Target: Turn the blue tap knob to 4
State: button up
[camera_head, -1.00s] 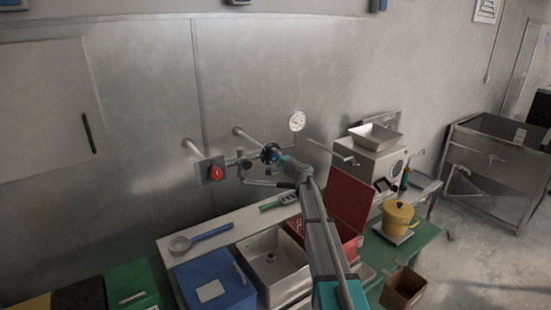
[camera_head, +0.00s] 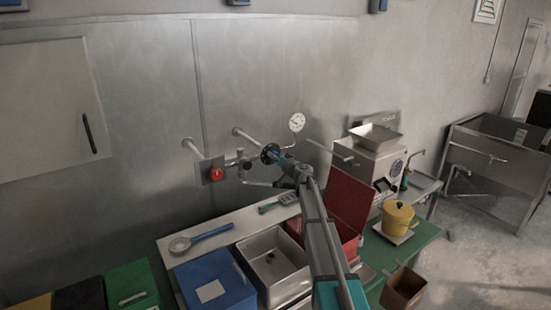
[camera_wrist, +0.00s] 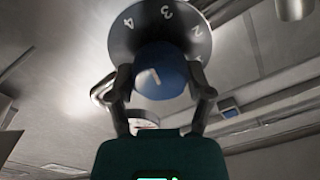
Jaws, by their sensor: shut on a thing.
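The blue tap knob (camera_wrist: 162,68) sits in front of a round grey dial (camera_wrist: 147,17) in the wrist view. The numerals 4, 3 and 2 show along the dial's upper part, with 4 at the upper left. My gripper (camera_wrist: 160,76) is shut on the knob, one finger on each side. In the head view, the knob (camera_head: 269,153) is on the wall pipework, with my gripper (camera_head: 284,161) at its right; the fingers are too small to make out.
A red knob (camera_head: 216,174) on a grey plate is left of the blue one. A gauge (camera_head: 297,122) stands above right. Below are a sink (camera_head: 272,259), a blue bin (camera_head: 213,283) and an open red box (camera_head: 347,205). The grinder (camera_head: 372,160) is right.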

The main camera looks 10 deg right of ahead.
jog(key=shift+n, duration=0.6)
jog(key=o, duration=1.1)
jog(key=shift+o, duration=0.2)
jog(key=v, duration=1.2)
